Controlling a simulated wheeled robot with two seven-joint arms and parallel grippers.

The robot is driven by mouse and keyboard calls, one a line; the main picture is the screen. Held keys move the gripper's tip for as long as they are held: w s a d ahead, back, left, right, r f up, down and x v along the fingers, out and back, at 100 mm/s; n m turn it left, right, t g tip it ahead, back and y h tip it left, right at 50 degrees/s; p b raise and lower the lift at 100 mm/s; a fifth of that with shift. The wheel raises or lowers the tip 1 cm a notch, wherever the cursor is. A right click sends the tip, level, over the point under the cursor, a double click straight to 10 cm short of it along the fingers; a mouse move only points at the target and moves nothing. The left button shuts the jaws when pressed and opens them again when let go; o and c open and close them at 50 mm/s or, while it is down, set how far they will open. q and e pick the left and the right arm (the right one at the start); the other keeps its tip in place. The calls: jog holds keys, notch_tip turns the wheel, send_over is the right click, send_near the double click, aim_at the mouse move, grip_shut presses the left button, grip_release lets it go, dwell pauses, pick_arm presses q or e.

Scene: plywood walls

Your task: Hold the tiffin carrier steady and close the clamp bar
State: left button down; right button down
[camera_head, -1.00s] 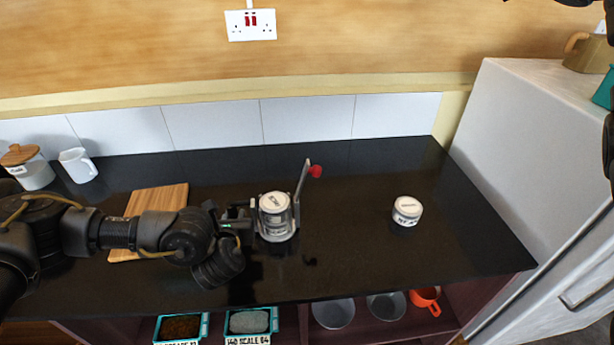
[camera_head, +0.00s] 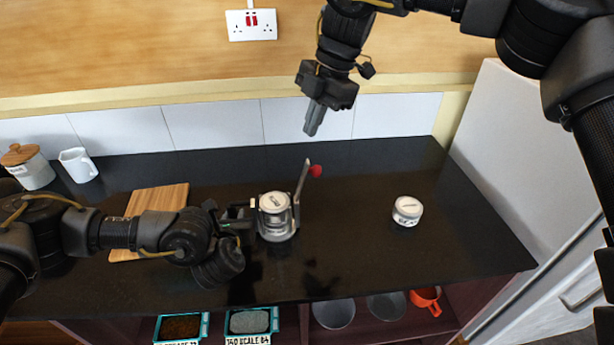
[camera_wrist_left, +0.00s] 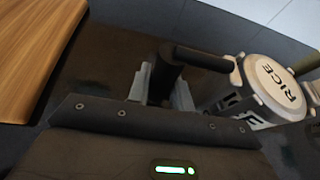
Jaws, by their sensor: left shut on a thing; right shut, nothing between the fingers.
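The tiffin carrier (camera_head: 275,220) stands upright on the black counter, a metal tin with a white lid. Its lid reads RICE in the left wrist view (camera_wrist_left: 273,88). The clamp bar (camera_head: 301,186) with a red knob (camera_head: 315,171) stands raised on its right side, tilted slightly right. My left gripper (camera_head: 252,212) is at the carrier's left side; in the left wrist view it is shut on the carrier's dark side handle (camera_wrist_left: 168,73). My right gripper (camera_head: 315,118) is shut and empty, pointing down in the air above and behind the red knob, apart from it.
A white-lidded tin (camera_head: 407,211) stands on the counter to the right. A wooden board (camera_head: 158,199), a jar (camera_head: 28,167) and a white jug (camera_head: 78,165) are on the left. The fridge (camera_head: 525,150) bounds the right side. The counter between carrier and right tin is clear.

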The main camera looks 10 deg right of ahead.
jog(key=d+h, duration=0.1)
jog(key=d+f+h, duration=0.1)
jog(key=d, duration=0.1)
jog(key=d+f+m+h, duration=0.1)
jog(key=shift+s+d+f, duration=0.15)
jog(key=shift+s+d, duration=0.2)
jog(key=shift+d, duration=0.05)
notch_tip(320, 180, down, 10)
dwell(0.3)
dwell(1.9)
send_near(298, 188)
jog(key=shift+a+f, duration=0.4)
jog(key=shift+f, duration=0.55)
jog(key=shift+a+f, duration=0.4)
jog(key=shift+f, duration=0.5)
jog(key=shift+a+f, duration=0.4)
jog(key=shift+f, duration=0.55)
jog(key=shift+d, duration=0.2)
jog(key=shift+d, duration=0.85)
pick_arm(q)
jog(key=c, duration=1.2)
grip_release()
pick_arm(e)
notch_tip(298, 188, up, 8)
